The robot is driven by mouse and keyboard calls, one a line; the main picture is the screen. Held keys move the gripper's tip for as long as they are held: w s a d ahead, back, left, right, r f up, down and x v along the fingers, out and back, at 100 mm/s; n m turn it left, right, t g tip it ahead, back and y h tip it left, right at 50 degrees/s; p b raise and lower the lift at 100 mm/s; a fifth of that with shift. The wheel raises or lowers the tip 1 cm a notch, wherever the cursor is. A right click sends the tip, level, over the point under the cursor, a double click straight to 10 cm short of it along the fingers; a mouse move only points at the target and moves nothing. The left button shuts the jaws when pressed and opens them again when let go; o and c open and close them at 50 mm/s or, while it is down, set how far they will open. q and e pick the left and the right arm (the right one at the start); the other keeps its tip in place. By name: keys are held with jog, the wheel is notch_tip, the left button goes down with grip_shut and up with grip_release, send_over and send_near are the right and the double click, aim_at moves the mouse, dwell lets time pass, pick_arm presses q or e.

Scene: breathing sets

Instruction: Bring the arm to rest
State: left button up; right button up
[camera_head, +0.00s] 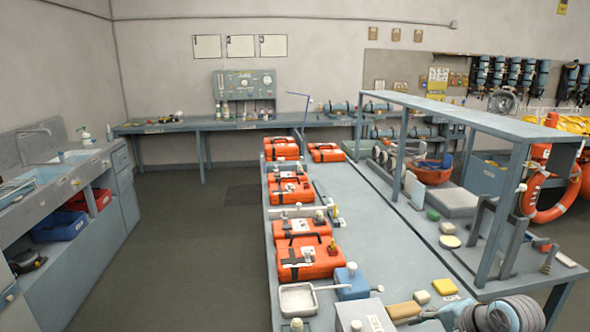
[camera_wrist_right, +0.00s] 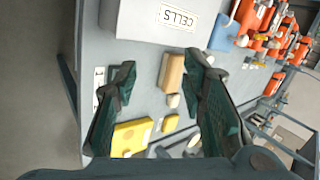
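My right gripper (camera_wrist_right: 160,66) is open in the right wrist view, its two dark green fingers spread wide apart. Nothing is held between them. Past the fingertips, the workbench top shows a tan block (camera_wrist_right: 173,72), with a yellow block (camera_wrist_right: 130,136) nearer the left finger. The gripper appears to be above the bench, apart from these things. In the head view, part of my right arm (camera_head: 505,315) shows at the bottom right edge, over the near end of the bench. My left arm and gripper are not in view.
A grey box labelled CELLS (camera_wrist_right: 160,20) stands near the fingertips. Orange cases (camera_head: 308,258) line the bench's left side, and a blue box (camera_head: 351,284) sits near its front. A raised shelf (camera_head: 460,112) runs along the right. The floor at left (camera_head: 190,240) is clear.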

jog(key=s+a+f+n+g+h, duration=0.1)
jog(key=s+a+f+n, duration=0.1)
jog(key=s+f+n, duration=0.35)
jog(key=s+a+f+n+g+h, duration=0.1)
jog(key=s+a+f+n, duration=0.1)
jog(key=s+f, duration=0.5)
jog(key=s+f+n+g+h, duration=0.2)
jog(key=s+n, duration=0.5)
jog(key=s, duration=1.2)
notch_tip(320, 180, down, 22)
jog(key=s+d, duration=0.2)
jog(key=s+f+m+g, duration=0.1)
jog(key=s+f, duration=1)
jog(key=s, duration=0.2)
jog(key=shift+s+g+b, duration=0.15)
jog(key=shift+g+b, duration=0.15)
jog(key=shift+b, duration=0.15)
